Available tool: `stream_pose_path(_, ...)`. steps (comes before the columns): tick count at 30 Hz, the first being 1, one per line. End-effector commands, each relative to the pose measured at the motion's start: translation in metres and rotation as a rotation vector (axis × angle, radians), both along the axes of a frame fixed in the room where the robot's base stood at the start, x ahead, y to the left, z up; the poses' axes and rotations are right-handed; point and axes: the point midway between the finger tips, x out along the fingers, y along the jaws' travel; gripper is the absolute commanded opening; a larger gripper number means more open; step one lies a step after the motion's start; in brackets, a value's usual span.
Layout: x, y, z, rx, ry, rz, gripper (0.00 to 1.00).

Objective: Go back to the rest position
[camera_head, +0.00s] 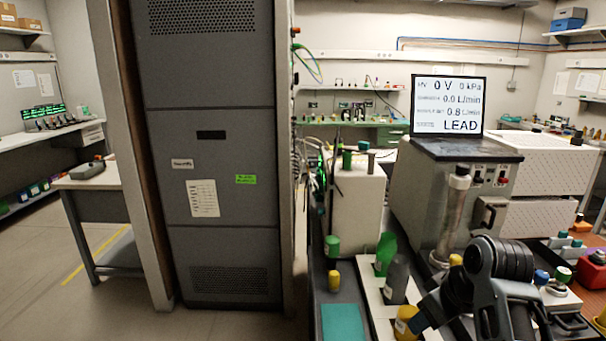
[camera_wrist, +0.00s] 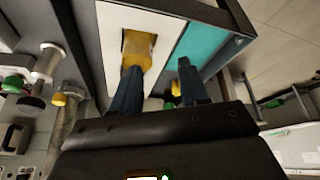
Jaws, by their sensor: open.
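My gripper (camera_wrist: 160,75) is open in the wrist view, with its two dark blue fingers apart and nothing held between them. The left finger overlaps the lower part of a yellow container (camera_wrist: 139,47), and I cannot tell whether they touch. In the head view my arm comes in at the lower right, and a dark fingertip shows beside the yellow container (camera_head: 405,325), which stands in a white rack (camera_head: 366,296). The other finger is hard to make out there.
A green bottle (camera_head: 385,255) and a grey bottle (camera_head: 396,280) stand in the same rack. A teal mat (camera_head: 342,323) lies to its left. Behind stands an apparatus with a screen (camera_head: 447,105) reading LEAD. A tall grey cabinet (camera_head: 213,130) is at left, with open floor beyond.

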Motion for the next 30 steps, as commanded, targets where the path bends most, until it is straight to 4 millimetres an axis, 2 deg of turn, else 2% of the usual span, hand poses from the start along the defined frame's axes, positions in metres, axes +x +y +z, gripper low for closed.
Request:
stream_pose_path(8,-0.025,-0.007,-0.04,-0.019,-0.048,-0.055,0.44)
stream_pose_path(14,-0.06,-0.012,-0.079,-0.039,-0.111,-0.111,0.44)
stream_pose_path(18,-0.1,-0.016,-0.109,-0.051,-0.183,-0.163,0.44)
stream_pose_path(21,-0.13,-0.018,-0.124,-0.056,-0.238,-0.194,0.44)
stream_pose_path(25,-0.173,-0.019,-0.135,-0.054,-0.31,-0.229,0.44)
stream_pose_path(30,-0.229,-0.016,-0.137,-0.039,-0.407,-0.266,0.44)
